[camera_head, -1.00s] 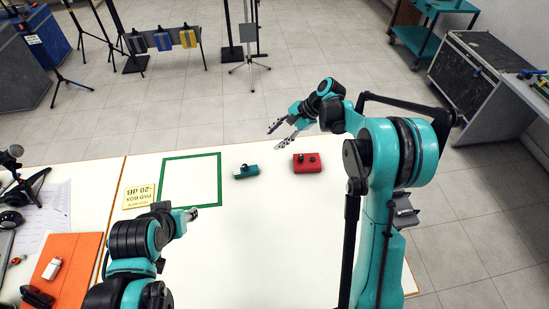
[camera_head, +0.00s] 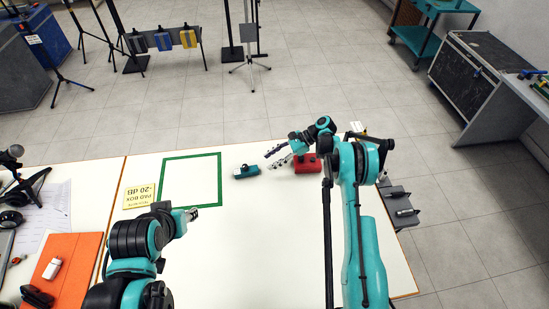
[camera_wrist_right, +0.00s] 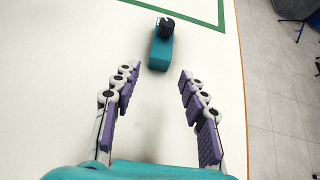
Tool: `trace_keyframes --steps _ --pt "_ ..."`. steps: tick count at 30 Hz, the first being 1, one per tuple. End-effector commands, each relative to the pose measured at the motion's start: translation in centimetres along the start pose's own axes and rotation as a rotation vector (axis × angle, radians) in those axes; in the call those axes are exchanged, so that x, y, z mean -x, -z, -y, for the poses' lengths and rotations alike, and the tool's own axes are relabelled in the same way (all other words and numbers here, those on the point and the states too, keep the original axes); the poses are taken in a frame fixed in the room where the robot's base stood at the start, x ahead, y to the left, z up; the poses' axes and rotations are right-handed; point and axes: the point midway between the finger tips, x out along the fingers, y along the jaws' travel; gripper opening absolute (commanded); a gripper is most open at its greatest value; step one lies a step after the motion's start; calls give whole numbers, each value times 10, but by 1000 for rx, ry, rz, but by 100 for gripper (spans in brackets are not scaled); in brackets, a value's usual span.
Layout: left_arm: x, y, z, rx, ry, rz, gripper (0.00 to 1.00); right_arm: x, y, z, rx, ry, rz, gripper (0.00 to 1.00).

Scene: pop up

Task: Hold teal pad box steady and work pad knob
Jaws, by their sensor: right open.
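The teal pad box (camera_head: 247,172) lies on the white table, right of the green outlined square. Its black knob (camera_wrist_right: 165,27) shows on its far end in the right wrist view, where the teal box (camera_wrist_right: 160,53) sits ahead of the fingertips. My right gripper (camera_head: 276,155) is open and empty, pointing left toward the box and short of it; its spread fingers (camera_wrist_right: 156,72) have only bare table between them. My left gripper (camera_head: 192,213) is near the table's middle left, well apart from the box; its finger opening is too small to tell.
The table middle in front is clear.

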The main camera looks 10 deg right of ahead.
Motion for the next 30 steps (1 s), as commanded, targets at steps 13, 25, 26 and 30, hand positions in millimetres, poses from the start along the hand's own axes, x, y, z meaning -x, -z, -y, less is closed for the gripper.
trace_keyframes --steps 13,25,26,30 --pt "0 0 0 0 0 0 40 -57 0 0 2 0 -1 43" --pt "0 0 0 0 0 0 40 -67 0 0 2 1 -1 15" --pt "0 0 0 0 0 0 40 -67 0 0 2 1 -1 15" --pt "0 0 0 0 0 0 40 -67 0 0 2 1 -1 0"
